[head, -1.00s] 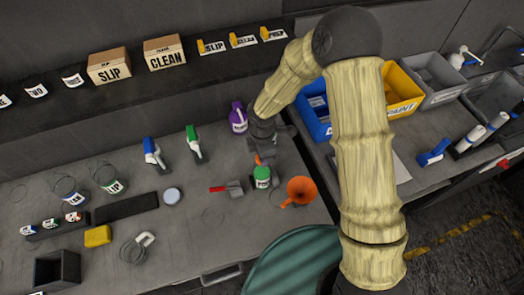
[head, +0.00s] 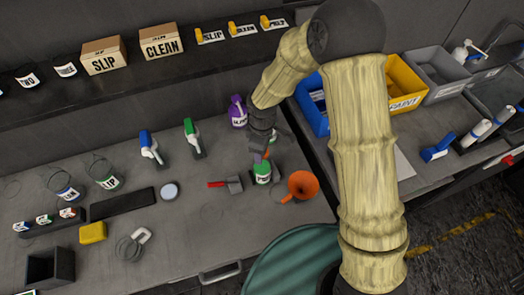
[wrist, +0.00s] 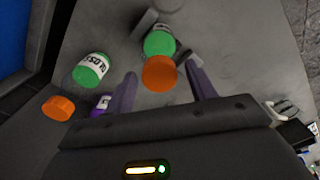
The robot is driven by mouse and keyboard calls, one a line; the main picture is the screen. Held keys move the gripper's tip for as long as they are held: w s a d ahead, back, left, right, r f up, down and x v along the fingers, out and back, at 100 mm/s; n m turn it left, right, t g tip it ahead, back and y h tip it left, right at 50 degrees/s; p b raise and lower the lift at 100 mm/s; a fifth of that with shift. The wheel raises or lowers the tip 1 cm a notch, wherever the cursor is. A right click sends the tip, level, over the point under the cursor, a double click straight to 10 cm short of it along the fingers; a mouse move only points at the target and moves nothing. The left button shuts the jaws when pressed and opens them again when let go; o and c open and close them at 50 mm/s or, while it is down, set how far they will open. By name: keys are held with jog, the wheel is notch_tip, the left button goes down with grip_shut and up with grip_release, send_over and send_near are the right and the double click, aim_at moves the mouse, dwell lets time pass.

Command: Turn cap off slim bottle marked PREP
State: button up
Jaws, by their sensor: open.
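A green bottle with a white label (head: 262,174) stands on the bench in the head view, just below my gripper (head: 263,153). In the wrist view its green body (wrist: 158,41) shows behind its orange cap (wrist: 159,73). The cap is on the bottle and lies between my open fingers, with a gap on each side. The label on this bottle is not readable, so I cannot confirm PREP. A second green bottle (wrist: 91,70), whose label seems to read GLOSS, is to the left, with another orange cap (wrist: 58,108) at its end.
An orange funnel (head: 303,184) stands close on the right of the bottle. A purple bottle (head: 238,113) stands behind. Bare bench lies in front.

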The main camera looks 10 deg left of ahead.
jog(key=m+b, duration=0.1)
jog(key=m, duration=0.3)
jog(key=shift+f+m, duration=0.15)
jog(key=shift+m, duration=0.15)
jog(key=shift+m+b, duration=0.4)
jog(key=shift+m, duration=0.6)
jog(key=c, duration=1.1)
jog(key=shift+o, duration=0.2)
jog(key=n, duration=0.1)
jog(key=n+p, duration=0.1)
jog(key=shift+r+n, duration=0.2)
jog(key=shift+n, duration=0.1)
jog(key=shift+r+p, duration=1.75)
jog(key=shift+r, duration=0.75)
